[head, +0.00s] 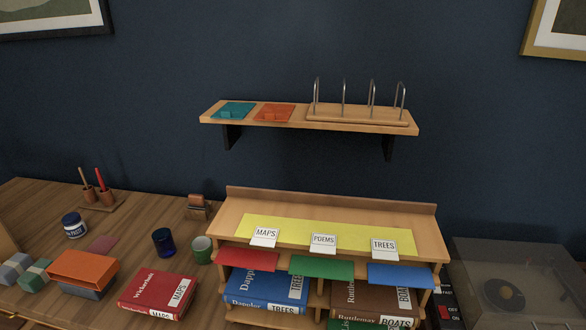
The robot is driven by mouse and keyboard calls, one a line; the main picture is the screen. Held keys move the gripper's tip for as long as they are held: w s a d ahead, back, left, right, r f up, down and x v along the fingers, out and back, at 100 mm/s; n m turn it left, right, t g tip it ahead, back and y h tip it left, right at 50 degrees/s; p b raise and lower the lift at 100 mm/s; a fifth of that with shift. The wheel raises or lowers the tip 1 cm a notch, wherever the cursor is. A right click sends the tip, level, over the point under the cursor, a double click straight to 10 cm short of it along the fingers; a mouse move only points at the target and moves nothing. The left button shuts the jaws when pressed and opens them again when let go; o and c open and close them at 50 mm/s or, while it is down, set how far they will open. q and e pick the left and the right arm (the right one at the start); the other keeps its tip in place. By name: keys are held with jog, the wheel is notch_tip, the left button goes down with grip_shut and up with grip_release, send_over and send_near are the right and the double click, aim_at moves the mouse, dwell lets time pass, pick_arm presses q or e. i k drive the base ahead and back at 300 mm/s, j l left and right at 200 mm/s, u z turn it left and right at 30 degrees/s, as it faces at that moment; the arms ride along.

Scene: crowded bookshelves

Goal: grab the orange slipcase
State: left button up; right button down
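The orange slipcase (88,266) lies on the wooden table at the left. It looks like a hollow box with its open side facing the front. It rests on top of a blue item (80,291), of which only the lower front edge shows. Neither of my grippers is in the head view.
A red book (158,291) lies just right of the slipcase, and grey and green blocks (33,276) sit to its left. Behind are a dark blue cup (163,242), a green cup (202,250) and a jar (75,225). A compartmented book stand (330,205) stands to the right.

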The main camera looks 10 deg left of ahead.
aim_at(90, 270)
jog(key=u, duration=1.65)
jog(key=i+j+z, duration=0.15)
jog(key=j+z, duration=0.85)
jog(key=i+j, duration=0.05)
jog(key=j, duration=0.05)
